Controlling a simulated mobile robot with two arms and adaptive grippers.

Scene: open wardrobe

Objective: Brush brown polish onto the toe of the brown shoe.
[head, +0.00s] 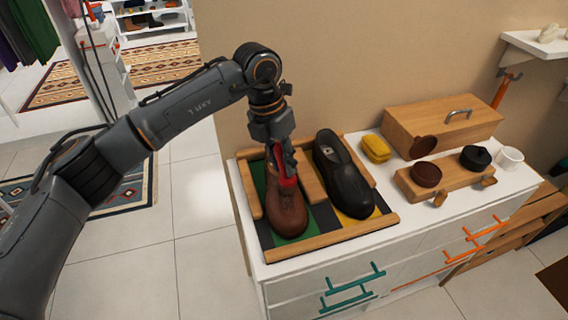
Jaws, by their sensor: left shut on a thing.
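The brown shoe (288,212) stands toe toward me on a green strip in the left bay of a wooden tray (335,240). My left gripper (286,172) points down over the rear of this shoe, behind the toe. It is shut on a red thing (288,182), mostly hidden by the fingers; I cannot tell whether it is a brush or whether it touches the shoe. An open brown polish tin (427,174) sits on a wooden block (448,184), its brown lid (423,148) tilted behind it. My right gripper is not in view.
A black shoe (345,182) stands in the tray's right bay. A yellow sponge (376,148), a black tin (475,158), a white cup (509,158) and a wooden box (440,122) share the white cabinet top (420,222). A wall shelf (535,45) juts out at upper right.

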